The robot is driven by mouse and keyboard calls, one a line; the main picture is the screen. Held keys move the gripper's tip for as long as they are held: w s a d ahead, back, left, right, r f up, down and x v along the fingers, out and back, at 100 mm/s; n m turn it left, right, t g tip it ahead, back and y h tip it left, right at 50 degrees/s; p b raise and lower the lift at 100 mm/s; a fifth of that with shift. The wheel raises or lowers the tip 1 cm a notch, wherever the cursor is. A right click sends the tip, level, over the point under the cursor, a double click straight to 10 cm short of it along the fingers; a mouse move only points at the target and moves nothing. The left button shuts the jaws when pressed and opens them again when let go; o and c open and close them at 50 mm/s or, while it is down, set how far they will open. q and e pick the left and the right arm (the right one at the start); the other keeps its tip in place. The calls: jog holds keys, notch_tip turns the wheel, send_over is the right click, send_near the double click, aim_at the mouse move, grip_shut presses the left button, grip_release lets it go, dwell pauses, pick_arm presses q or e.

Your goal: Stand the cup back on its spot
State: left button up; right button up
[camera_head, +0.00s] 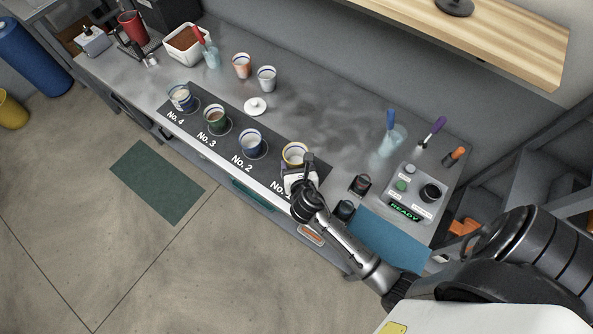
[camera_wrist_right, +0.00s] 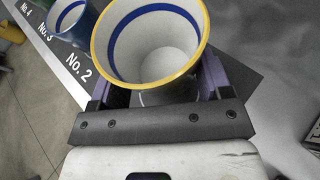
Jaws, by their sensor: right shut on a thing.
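The cup with a yellow rim and a blue inner band (camera_head: 295,153) is at the No. 1 end of the dark mat (camera_head: 230,146). In the right wrist view the cup (camera_wrist_right: 150,45) looks empty and roughly upright between the two fingers. My right gripper (camera_head: 299,171) is shut on the cup from the front side. I cannot tell whether the cup's base touches the mat. My left gripper is not in view.

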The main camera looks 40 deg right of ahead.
notch_tip(320, 180, down, 4)
jog(key=shift+f+b, duration=0.1)
jog(key=shift+b, duration=0.8)
jog(key=shift+f, duration=0.1)
jog(key=o, duration=1.1)
